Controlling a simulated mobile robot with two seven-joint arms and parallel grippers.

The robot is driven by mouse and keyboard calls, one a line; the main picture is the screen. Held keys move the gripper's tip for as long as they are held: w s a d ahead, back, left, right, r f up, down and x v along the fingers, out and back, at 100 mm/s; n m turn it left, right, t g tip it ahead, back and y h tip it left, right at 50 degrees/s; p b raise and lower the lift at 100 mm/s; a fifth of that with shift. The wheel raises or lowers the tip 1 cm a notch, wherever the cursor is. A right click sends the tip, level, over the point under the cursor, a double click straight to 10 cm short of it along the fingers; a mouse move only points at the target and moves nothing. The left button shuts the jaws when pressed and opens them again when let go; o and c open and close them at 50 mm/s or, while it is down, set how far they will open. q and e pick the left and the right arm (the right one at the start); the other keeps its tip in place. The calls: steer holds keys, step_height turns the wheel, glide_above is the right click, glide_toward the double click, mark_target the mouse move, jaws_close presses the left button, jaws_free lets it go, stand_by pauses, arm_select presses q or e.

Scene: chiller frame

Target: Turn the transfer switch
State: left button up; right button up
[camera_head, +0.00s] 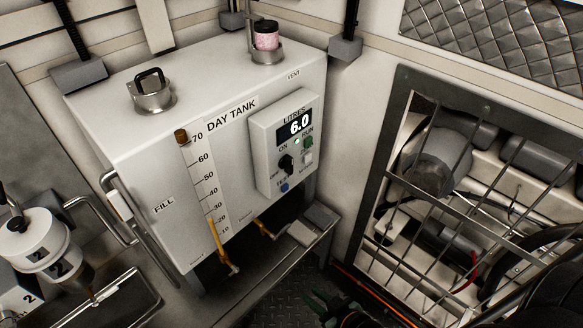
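The white day tank (140,140) stands against the back wall. On its front is a grey control box (262,140) with a display reading 6.0 litres. A black rotary switch (286,163) sits on the box's lower left, near ON and OFF markings; its exact setting is too small to tell. My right gripper (326,302) shows at the bottom edge as dark green fingers, low over the floor and well below the control box, not touching it. It is partly cut off and dark, so its opening is unclear. My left gripper is not in view.
A green RUN lamp (308,142) and a blue button (284,187) are on the box. A barred metal guard (398,190) covers machinery at right. A grey ledge (315,223) juts out below the tank.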

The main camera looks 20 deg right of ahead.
steer(key=shift+o, duration=1.4)
steer(key=w+d+r+t+b, duration=0.1)
steer(key=w+d+t+b, duration=0.2)
steer(key=w, duration=0.5)
steer(key=shift+d+r+t+b, duration=0.35)
steer(key=shift+d+t, duration=0.15)
steer(key=shift+d, duration=0.35)
steer(key=shift+o, duration=0.2)
steer(key=w+d+r+t+b, duration=0.1)
steer(key=w+d+r+t+y, duration=0.1)
steer(key=w, duration=0.1)
steer(key=shift+w+r+b, duration=0.15)
steer(key=shift+r+b, duration=0.15)
steer(key=shift+b, duration=0.1)
steer(key=n+t+y+b, duration=0.3)
steer(key=t+y, duration=0.1)
steer(key=y, duration=0.2)
glide_toward(292, 164)
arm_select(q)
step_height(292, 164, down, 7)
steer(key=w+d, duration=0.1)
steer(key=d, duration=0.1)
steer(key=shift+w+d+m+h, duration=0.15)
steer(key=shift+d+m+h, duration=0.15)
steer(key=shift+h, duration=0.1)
arm_select(e)
steer(key=shift+h, duration=0.4)
steer(key=x, duration=0.9)
steer(key=shift+a+r, duration=0.1)
steer(key=shift+a, duration=0.05)
